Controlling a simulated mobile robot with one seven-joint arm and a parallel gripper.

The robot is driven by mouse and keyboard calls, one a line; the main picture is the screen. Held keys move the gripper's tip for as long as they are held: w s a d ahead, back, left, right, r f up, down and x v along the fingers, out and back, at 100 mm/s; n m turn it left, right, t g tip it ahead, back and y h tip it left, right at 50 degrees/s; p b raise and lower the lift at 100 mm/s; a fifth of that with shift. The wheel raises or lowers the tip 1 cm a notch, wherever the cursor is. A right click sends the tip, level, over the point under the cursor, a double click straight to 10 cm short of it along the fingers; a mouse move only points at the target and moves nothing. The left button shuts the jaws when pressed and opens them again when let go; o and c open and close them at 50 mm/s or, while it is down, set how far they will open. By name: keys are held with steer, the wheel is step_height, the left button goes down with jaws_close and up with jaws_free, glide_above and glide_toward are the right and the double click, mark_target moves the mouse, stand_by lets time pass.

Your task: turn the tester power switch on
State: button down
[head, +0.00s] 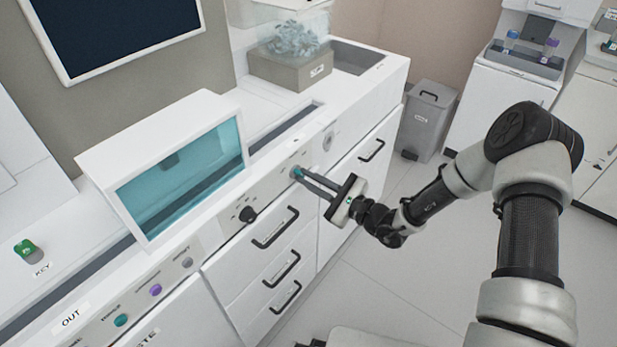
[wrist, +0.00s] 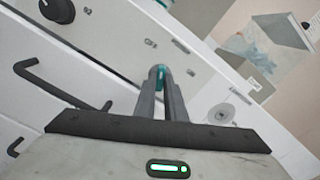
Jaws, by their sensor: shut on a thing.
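A small teal power switch (head: 297,172) sits on the front panel of the white counter, to the right of a black knob (head: 248,214). My gripper (head: 303,177) reaches the panel from the right, its fingertips at the switch. In the wrist view, the teal switch (wrist: 158,71) shows between the two fingertips of my gripper (wrist: 162,80), which are shut on it. The fingers hide part of the switch, and I cannot tell which way it is set. A small label beside it is too blurred to read.
Drawers with black handles (head: 275,228) lie below the panel. A round grey fitting (head: 328,140) is right of the switch. A teal-windowed box (head: 180,180) stands on the counter. Coloured buttons (head: 155,290) and a green key piece (head: 25,250) are at the left.

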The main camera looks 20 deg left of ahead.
steer(key=m+p, duration=0.2)
steer(key=m, duration=0.5)
steer(key=m+p, duration=0.1)
steer(key=m, duration=0.3)
steer(key=shift+p, duration=0.3)
steer(key=shift+m+p, duration=0.4)
steer(key=shift+m, duration=1.2)
steer(key=c, duration=1.8)
jaws_free()
steer(key=shift+s+d, duration=0.1)
steer(key=shift+d, duration=0.05)
steer(key=v, duration=1.7)
steer(key=shift+s+f, duration=0.1)
